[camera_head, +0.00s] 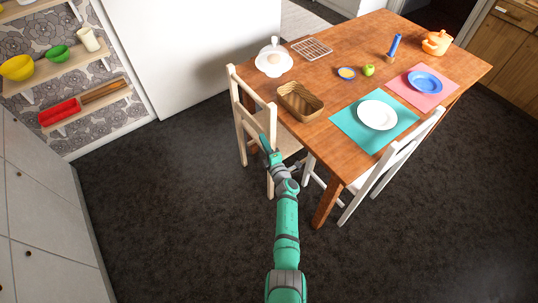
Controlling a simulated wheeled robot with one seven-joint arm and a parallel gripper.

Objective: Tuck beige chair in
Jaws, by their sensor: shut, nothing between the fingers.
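The beige chair (242,111) stands upright at the left end of the wooden table (335,79), its tall back towards the left. Its seat (285,145) reaches towards the table, and part of it is hidden behind my arm and the table corner. My gripper (266,143) is at the near side of the chair, overlapping the chair's back and seat in the picture. I cannot tell whether it touches the chair. The gripper looks closed, with nothing seen in it.
A white chair (392,165) stands at the table's near side, right of my arm. A wicker basket (299,103) and several dishes are on the tabletop. Shelves (72,72) and cabinets (30,195) line the left. Dark floor (165,190) is clear between them and the chair.

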